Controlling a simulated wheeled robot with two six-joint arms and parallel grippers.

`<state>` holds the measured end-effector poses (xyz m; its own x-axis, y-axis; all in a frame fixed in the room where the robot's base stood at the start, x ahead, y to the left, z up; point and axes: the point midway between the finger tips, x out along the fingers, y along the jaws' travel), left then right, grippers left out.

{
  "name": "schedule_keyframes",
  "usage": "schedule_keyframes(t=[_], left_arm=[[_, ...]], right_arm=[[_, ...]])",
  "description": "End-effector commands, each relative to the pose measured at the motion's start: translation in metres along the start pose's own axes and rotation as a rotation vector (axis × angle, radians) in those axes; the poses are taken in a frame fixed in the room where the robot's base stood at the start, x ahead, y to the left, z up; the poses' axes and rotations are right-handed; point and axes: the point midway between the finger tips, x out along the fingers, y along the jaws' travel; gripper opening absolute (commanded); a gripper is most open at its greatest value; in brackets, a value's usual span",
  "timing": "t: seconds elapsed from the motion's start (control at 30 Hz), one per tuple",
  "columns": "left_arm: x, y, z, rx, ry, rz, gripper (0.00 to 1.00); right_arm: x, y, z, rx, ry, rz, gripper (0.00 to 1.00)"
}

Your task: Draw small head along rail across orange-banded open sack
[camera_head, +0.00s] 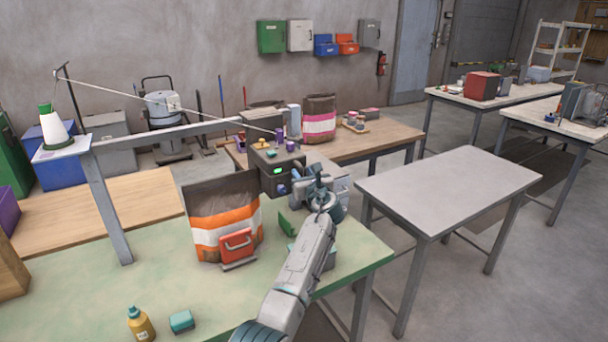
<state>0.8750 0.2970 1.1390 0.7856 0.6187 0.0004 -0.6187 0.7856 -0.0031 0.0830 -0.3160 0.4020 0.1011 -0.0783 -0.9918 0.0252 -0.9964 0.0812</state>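The small head (276,171) is a dark grey box with a green light and purple and yellow parts on top. It sits at the right end of a grey rail (165,134). The brown sack with orange and white bands (222,197) stands upright on the green table, just left of and below the head. A red clamp-like part (236,243) is at its lower front. My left gripper (300,187) is at the right side of the head, close to it. Its fingers are too small and covered to tell whether they grip it. My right gripper is not in view.
A white and green thread cone (53,127) stands at the rail's left end, its thread running to the head. A bare grey table (450,188) is to the right.

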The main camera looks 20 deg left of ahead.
Motion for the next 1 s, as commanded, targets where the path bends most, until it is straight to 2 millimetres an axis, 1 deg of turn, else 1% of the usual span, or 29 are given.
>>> schedule_keyframes(t=[0.27,0.37,0.43,0.57,0.8,0.9,1.0], left_arm=[[-0.001,0.000,-0.001,0.000,0.001,0.000,0.32],[-0.005,-0.001,-0.002,0.000,0.001,-0.001,0.32],[-0.011,-0.001,-0.003,-0.001,0.001,-0.002,0.32],[-0.031,0.000,-0.004,-0.004,0.002,-0.001,0.32],[-0.078,-0.001,-0.004,-0.004,0.002,-0.002,0.32],[-0.093,-0.001,-0.003,-0.004,0.002,-0.002,0.32],[-0.103,0.000,-0.002,-0.002,0.001,-0.001,0.32]], right_arm=[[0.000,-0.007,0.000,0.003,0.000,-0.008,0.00],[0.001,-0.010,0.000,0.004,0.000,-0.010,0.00],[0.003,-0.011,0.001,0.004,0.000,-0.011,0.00],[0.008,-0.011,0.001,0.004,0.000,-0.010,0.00],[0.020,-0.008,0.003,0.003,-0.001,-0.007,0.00],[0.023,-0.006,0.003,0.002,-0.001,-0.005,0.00],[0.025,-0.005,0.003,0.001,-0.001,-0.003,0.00]])
